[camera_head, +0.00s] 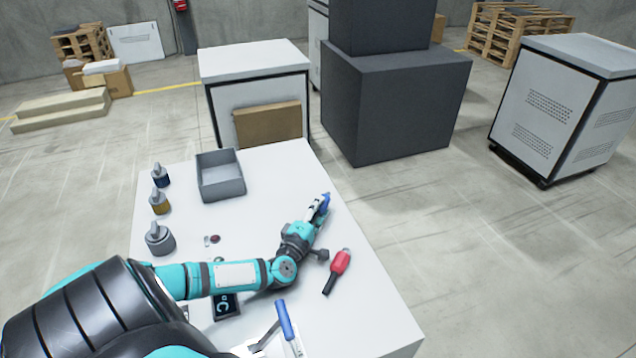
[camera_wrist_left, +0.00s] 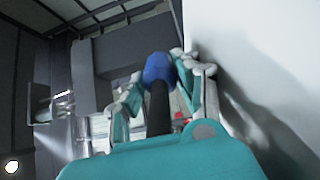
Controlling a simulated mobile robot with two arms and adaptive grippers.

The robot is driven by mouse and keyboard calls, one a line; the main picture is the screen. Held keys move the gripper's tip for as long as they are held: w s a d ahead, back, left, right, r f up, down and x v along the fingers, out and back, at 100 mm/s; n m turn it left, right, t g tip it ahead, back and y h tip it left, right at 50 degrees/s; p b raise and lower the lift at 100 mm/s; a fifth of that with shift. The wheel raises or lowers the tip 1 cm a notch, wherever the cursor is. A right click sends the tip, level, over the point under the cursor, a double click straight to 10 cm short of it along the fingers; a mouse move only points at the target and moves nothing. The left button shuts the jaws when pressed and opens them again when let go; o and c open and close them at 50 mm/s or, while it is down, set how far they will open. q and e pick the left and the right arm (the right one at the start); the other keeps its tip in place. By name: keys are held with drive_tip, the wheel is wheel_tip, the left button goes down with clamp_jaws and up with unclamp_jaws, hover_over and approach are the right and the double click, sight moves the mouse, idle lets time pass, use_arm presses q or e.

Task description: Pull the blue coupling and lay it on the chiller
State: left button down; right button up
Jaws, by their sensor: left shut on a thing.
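The blue coupling (camera_head: 326,201) has a rounded blue end, which also shows in the wrist view (camera_wrist_left: 158,68) with a dark shaft running back toward my palm. My left gripper (camera_head: 318,208) is shut on it near the right edge of a white top (camera_head: 285,170). The fingers (camera_wrist_left: 162,92) stand on both sides of the shaft. Whether the coupling touches the top is unclear. A dark °C display (camera_head: 227,305) lies at this top's front; I cannot tell whether this unit is the chiller. My right gripper is not in view.
A red coupling with a black shaft (camera_head: 341,262) lies right of my wrist. A grey bin (camera_head: 222,187) and several knobbed parts (camera_head: 160,240) stand at the left. A blue-handled item (camera_head: 285,320) is in front. White cabinets (camera_head: 255,60) and dark boxes (camera_head: 395,105) stand behind.

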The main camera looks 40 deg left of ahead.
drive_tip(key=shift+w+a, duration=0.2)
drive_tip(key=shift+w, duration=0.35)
use_arm(q)
drive_tip(key=c, duration=1.2)
unclamp_jaws()
drive_tip(key=shift+o, duration=1.7)
drive_tip(key=shift+s+d+f, duration=0.1)
drive_tip(key=shift+s, duration=0.05)
drive_tip(key=shift+s+d+f, duration=0.1)
drive_tip(key=shift+s, duration=0.1)
drive_tip(key=v, duration=1.1)
drive_tip(key=shift+s+d, duration=0.1)
drive_tip(key=shift+s, duration=0.1)
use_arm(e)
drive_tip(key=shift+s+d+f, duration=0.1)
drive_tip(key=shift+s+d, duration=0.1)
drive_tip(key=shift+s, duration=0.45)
